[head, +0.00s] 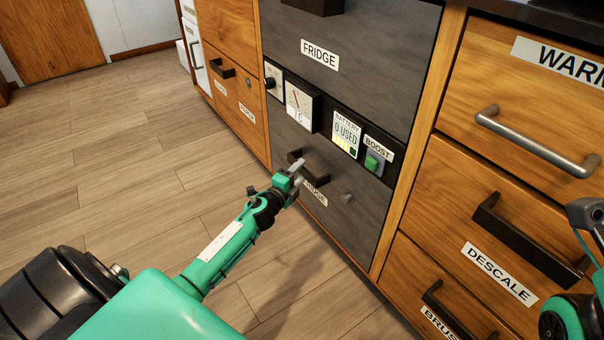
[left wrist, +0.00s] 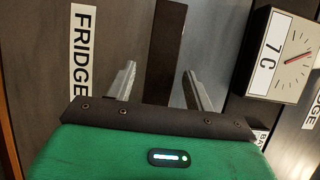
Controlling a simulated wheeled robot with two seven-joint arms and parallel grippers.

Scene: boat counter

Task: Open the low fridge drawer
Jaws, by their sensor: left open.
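The low fridge drawer (head: 366,208) is a dark grey front below the black control strip, and it looks closed. Its dark bar handle (head: 317,173) is partly covered by my left gripper (head: 297,172) in the head view. In the left wrist view the handle (left wrist: 167,45) runs between the two fingers of my left gripper (left wrist: 160,85). The fingers are apart, with a gap on both sides of the bar. The low FRIDGE label (left wrist: 83,50) is left of the handle there. Part of my right arm shows at the right edge; its jaw state is unclear.
Above the drawer are a dial (head: 302,106), a battery display (head: 346,133) and a green boost button (head: 373,162). The upper fridge front (head: 365,50) and DESCALE drawer (head: 455,235) look closed. The wooden floor (head: 130,160) is clear.

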